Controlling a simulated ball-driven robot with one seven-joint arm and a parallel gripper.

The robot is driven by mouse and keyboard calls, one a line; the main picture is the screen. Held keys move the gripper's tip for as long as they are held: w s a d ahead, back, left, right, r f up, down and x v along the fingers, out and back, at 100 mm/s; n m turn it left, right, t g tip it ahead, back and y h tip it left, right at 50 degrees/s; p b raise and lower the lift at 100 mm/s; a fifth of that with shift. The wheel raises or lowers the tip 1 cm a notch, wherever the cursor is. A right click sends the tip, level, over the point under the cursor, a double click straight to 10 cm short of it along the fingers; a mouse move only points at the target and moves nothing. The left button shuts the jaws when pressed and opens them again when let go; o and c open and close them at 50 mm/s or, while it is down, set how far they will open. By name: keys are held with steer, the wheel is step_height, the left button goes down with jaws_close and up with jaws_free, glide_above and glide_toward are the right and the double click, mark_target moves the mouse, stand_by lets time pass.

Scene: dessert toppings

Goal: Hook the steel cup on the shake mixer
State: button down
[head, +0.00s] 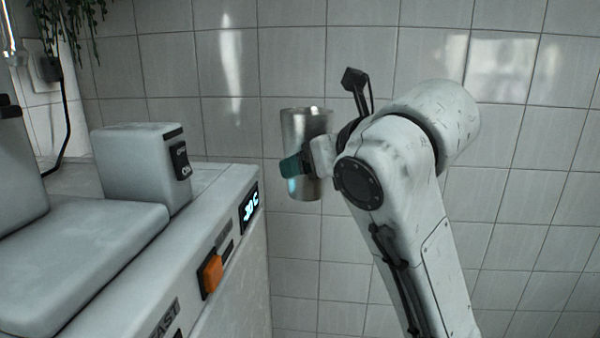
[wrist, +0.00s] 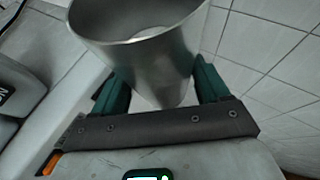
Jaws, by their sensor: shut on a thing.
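The steel cup (head: 305,128) is a tall, shiny, open-topped cylinder. In the head view it is held in the air, close to upright, in front of the tiled wall. My gripper (head: 292,166) is shut on the cup's side, with teal fingers around its lower half. In the wrist view the cup (wrist: 150,50) sits between the two teal fingers (wrist: 158,92), and its open mouth shows at the top. I cannot identify the shake mixer in either view.
A pale grey machine (head: 140,250) fills the left side, with an orange switch (head: 212,273), a lit display (head: 249,207) and a raised box (head: 140,165). The space between it and my gripper is clear. A tiled wall (head: 230,100) stands behind. A plant (head: 68,20) hangs at top left.

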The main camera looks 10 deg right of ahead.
steer(key=s+a+r+n+g+y+b, duration=0.1)
steer(key=s+a+r+n+y, duration=0.15)
steer(key=s+r, duration=0.5)
steer(key=s+a+n+g+y+b, duration=0.1)
steer(key=s+a+n+g+y, duration=0.15)
steer(key=s, duration=0.45)
steer(key=s+a+n+g+y+b, duration=0.1)
steer(key=s+a+n+y, duration=0.15)
steer(key=s, duration=0.55)
steer(key=shift+m+h, duration=0.25)
steer(key=shift+h, duration=0.2)
steer(key=shift+w+a+f, duration=0.15)
steer(key=shift+w+a, duration=0.85)
steer(key=shift+a, duration=1.7)
steer(key=shift+w+a+f, duration=0.1)
steer(key=shift+w+a, duration=0.95)
steer(key=shift+a, duration=1.7)
steer(key=shift+w+a+f, duration=0.15)
steer(key=shift+w+a, duration=0.85)
steer(key=shift+a, duration=1.7)
steer(key=shift+s+d, duration=0.1)
